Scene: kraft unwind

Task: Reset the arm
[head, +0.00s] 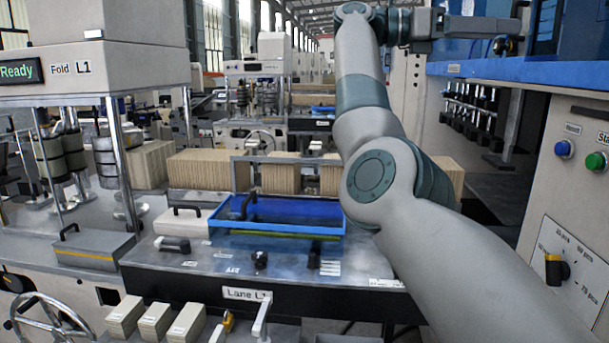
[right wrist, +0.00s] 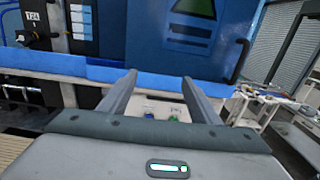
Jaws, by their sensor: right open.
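My right arm (head: 375,178) rises from the lower right of the head view, bends at the top and reaches right toward the blue machine. My right gripper (head: 510,44) is small and partly hidden at the upper right, in front of that machine. In the right wrist view my right gripper (right wrist: 158,80) shows two grey fingers spread apart with nothing between them. Past them are a blue machine front (right wrist: 165,45) and a pale panel with buttons. My left gripper is not in view.
A control panel (head: 570,190) with blue and green buttons and a dark knob stands at the right. A bench with a blue tray (head: 275,228), brown stacks (head: 200,170) and a "Lane L1" label lies ahead. A "Fold L1" machine (head: 95,70) stands at the left.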

